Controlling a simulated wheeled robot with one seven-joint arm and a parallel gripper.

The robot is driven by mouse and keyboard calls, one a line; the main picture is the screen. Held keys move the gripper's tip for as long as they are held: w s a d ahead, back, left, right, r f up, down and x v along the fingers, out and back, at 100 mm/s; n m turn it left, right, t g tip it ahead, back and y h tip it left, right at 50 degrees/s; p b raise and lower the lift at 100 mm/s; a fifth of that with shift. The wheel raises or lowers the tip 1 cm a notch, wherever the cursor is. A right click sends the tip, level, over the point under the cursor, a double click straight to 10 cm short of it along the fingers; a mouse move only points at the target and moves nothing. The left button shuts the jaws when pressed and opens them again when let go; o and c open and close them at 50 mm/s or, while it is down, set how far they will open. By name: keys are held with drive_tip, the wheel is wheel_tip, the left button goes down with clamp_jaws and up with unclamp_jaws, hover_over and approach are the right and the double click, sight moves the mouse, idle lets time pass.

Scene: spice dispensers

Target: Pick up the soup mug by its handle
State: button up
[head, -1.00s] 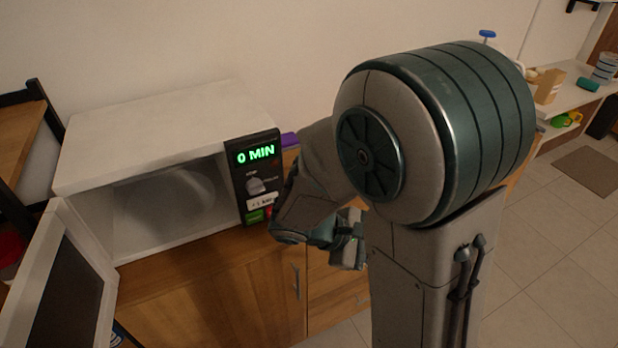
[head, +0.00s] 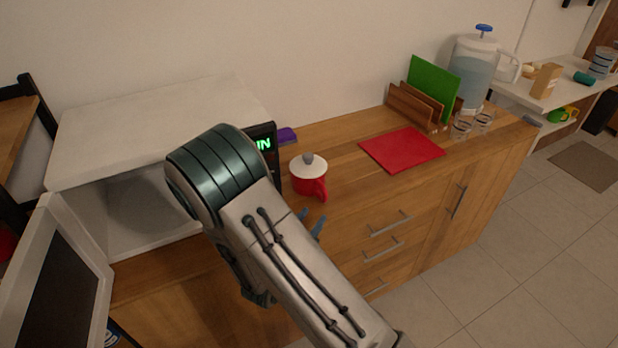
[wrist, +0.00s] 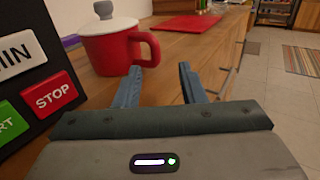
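The soup mug (head: 308,181) is red with a white lid and a grey knob. It stands upright on the wooden counter, just right of the microwave's control panel. Its handle (head: 322,188) points toward the counter's front edge. In the wrist view the mug (wrist: 108,50) is ahead and left of centre, with its handle (wrist: 149,48) on its right side. My gripper (wrist: 157,82) is open and empty, its two blue fingers apart and pointing toward the handle, short of it. In the head view the fingertips (head: 310,222) show just in front of the mug; my arm hides the rest.
The white microwave (head: 150,130) stands left with its door (head: 62,275) open. Its panel (wrist: 30,72) is close on the left in the wrist view. A red mat (head: 402,149), green board (head: 433,88) and water jug (head: 474,75) are farther right. Counter between mug and mat is clear.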

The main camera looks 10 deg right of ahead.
sight(323, 196)
drive_tip(key=x, duration=0.4)
drive_tip(key=shift+a+p+x, duration=0.25)
drive_tip(key=shift+p+x, duration=0.6)
drive_tip(key=shift+x, duration=1.9)
drive_tip(key=shift+w+r, duration=0.15)
drive_tip(key=shift+w, duration=0.05)
clamp_jaws()
